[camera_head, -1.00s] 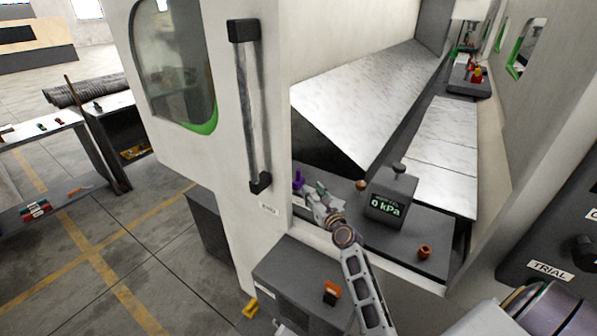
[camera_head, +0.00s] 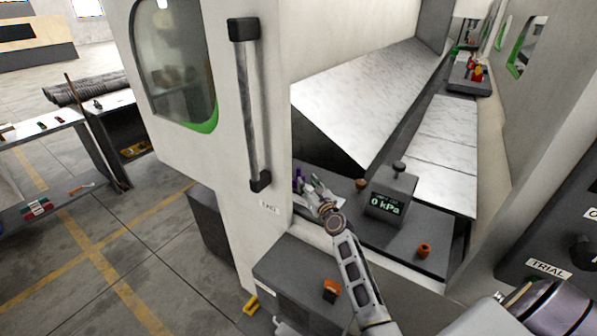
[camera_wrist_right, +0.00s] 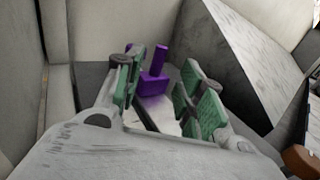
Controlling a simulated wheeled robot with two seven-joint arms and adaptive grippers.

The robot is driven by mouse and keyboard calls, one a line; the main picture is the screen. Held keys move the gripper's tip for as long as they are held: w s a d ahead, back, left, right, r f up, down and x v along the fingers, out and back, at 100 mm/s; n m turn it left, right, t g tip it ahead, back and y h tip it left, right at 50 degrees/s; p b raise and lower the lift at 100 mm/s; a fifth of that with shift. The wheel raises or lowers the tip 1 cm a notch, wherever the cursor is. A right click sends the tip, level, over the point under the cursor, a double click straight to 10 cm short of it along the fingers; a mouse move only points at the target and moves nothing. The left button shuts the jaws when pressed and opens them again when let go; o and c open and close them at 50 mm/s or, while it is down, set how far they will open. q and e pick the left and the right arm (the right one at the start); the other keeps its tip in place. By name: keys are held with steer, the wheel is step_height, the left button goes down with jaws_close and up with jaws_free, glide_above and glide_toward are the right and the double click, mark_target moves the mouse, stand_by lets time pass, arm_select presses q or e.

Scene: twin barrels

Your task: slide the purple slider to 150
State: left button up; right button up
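The purple slider (camera_head: 297,177) stands at the left end of the dark control panel, close to the machine's door edge. In the right wrist view the purple slider (camera_wrist_right: 153,76) has a block-like base and an upright post, and it lies between and beyond my fingertips. My right gripper (camera_head: 311,184) is open beside it; in the wrist view its green-padded fingers (camera_wrist_right: 157,92) are spread and do not visibly touch it. A display box (camera_head: 386,200) on the panel reads 0 kPa. The slider's scale cannot be read. My left gripper is not in view.
An orange-brown knob (camera_head: 361,184) and an orange cylinder (camera_head: 424,250) stand on the panel. A tall door handle (camera_head: 249,105) rises left of my gripper. A dark box with an orange switch (camera_head: 331,290) lies below my right arm.

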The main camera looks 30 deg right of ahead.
mark_target(299, 172)
steer(key=shift+w+d, duration=0.15)
steer(key=shift+w, duration=2.2)
steer(key=shift+w+d, duration=0.1)
steer(key=shift+w, duration=2.2)
jaws_close()
